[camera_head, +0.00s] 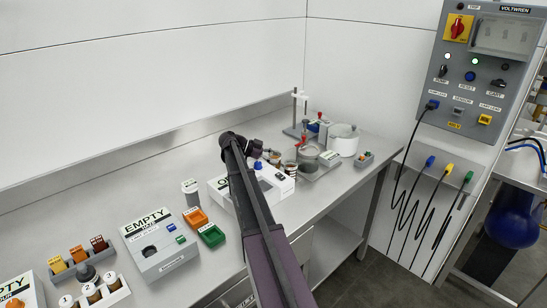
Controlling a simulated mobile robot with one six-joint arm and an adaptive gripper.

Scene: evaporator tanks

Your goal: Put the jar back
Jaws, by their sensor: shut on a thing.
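My gripper (257,149) is at the far end of my dark arm, above the middle right of the bench. It is small and partly hidden by my wrist. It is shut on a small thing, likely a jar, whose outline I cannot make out. A jar with brown contents (291,168) stands just right of the gripper, near the white box (275,180).
A grey box marked EMPTY (160,250) and orange (196,220) and green (212,235) trays stand left of my arm. A white pot (343,140) and a stand (296,112) are at the far right. A control panel (480,65) is on the right.

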